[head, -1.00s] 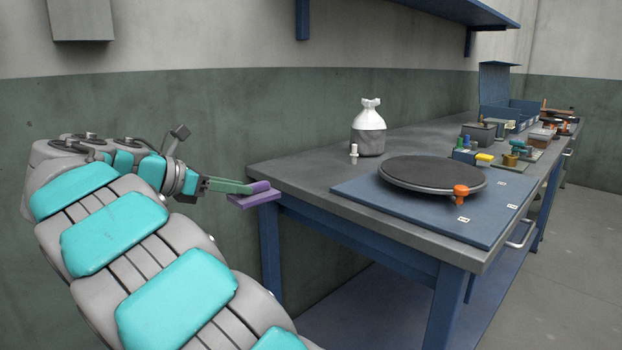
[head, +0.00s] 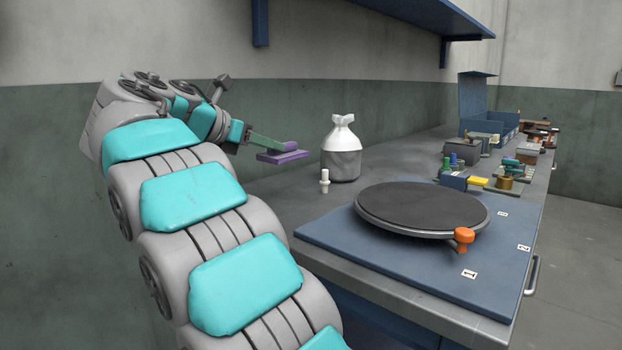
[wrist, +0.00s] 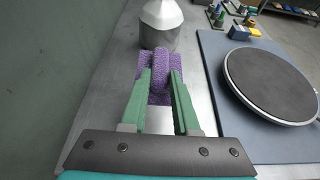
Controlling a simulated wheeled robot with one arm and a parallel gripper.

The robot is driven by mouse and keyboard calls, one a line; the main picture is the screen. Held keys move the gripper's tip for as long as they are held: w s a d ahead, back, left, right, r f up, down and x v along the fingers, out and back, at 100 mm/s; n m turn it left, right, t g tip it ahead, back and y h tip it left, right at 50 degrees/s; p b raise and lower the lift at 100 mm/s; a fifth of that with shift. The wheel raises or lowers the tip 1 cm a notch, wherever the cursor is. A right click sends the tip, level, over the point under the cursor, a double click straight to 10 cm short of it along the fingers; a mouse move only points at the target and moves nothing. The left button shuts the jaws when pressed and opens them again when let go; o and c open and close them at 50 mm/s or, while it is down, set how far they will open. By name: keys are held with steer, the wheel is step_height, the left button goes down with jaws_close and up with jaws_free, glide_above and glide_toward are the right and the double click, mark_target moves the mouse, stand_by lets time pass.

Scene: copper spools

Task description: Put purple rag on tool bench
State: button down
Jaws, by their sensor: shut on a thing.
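The purple rag (head: 283,157) is folded and held at the tips of my gripper (head: 277,145). In the wrist view the rag (wrist: 160,68) is pinched between the two green fingers of my gripper (wrist: 160,90). The tool bench (head: 265,187) has a grey top, and the rag is in the air above its near left end. In the wrist view the bench top (wrist: 105,105) shows below the rag and fingers. My arm hides part of the bench's near edge.
A dark turntable (head: 422,208) sits on a blue mat (head: 420,262). Several small tools and a blue box (head: 488,115) are farther back. The bench's left strip is bare.

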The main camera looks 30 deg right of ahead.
step_height(320, 180, down, 10)
steer(key=shift+r+b, duration=0.2)
steer(key=shift+b, duration=0.85)
steer(key=c, duration=0.7)
jaws_free()
steer(key=shift+o, duration=0.2)
steer(key=shift+a+r, duration=0.1)
steer(key=p+v, duration=0.1)
steer(key=v, duration=1.1)
